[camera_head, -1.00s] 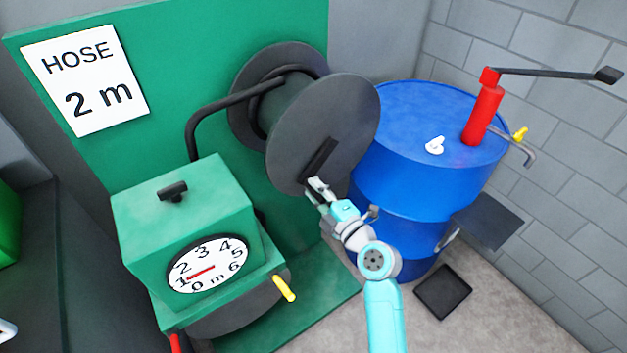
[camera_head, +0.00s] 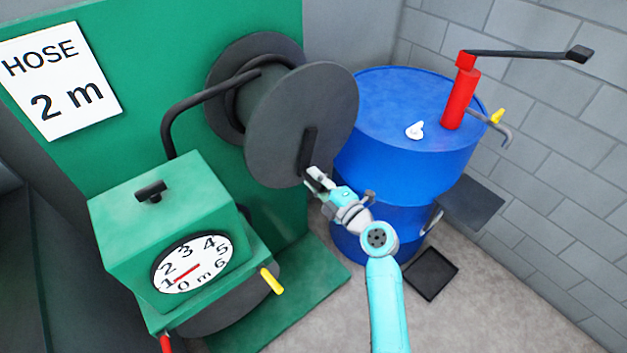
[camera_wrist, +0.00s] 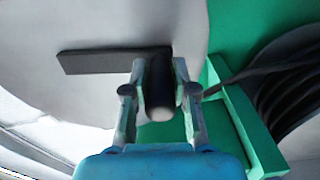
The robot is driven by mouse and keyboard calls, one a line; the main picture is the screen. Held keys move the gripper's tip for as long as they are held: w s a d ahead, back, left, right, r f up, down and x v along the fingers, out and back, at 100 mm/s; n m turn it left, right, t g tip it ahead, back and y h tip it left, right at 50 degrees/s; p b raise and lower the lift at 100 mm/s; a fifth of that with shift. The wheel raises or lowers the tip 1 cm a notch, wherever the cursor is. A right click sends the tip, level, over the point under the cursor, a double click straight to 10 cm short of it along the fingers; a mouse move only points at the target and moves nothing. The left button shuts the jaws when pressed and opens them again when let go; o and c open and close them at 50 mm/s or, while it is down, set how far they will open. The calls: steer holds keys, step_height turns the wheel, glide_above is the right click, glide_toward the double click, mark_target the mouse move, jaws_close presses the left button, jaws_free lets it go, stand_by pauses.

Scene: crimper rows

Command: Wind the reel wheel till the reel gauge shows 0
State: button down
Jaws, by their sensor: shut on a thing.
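The dark reel wheel (camera_head: 335,115) stands in front of a green panel. Its crank arm (camera_head: 309,147) runs roughly straight down the wheel's face. My gripper (camera_head: 311,179) is at the crank's lower end. In the wrist view my gripper (camera_wrist: 160,90) is shut on the dark round crank handle (camera_wrist: 160,100), one finger on each side, with the flat crank arm (camera_wrist: 100,62) going left. The round white reel gauge (camera_head: 207,270) is on the green box. Its red needle points lower left, close to the 1, on the side towards 0.
A sign (camera_head: 60,80) reads "HOSE 2 m". A blue drum (camera_head: 400,165) with a red pump (camera_head: 460,97) stands close right of the wheel and my arm. A yellow handle (camera_head: 270,281) sticks out from the green box (camera_head: 165,215). A black tray (camera_head: 432,274) lies on the floor.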

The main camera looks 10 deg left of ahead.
stand_by(0.3)
steer(key=c, duration=0.9)
jaws_free()
steer(key=shift+c, duration=0.2)
steer(key=v, duration=1.2)
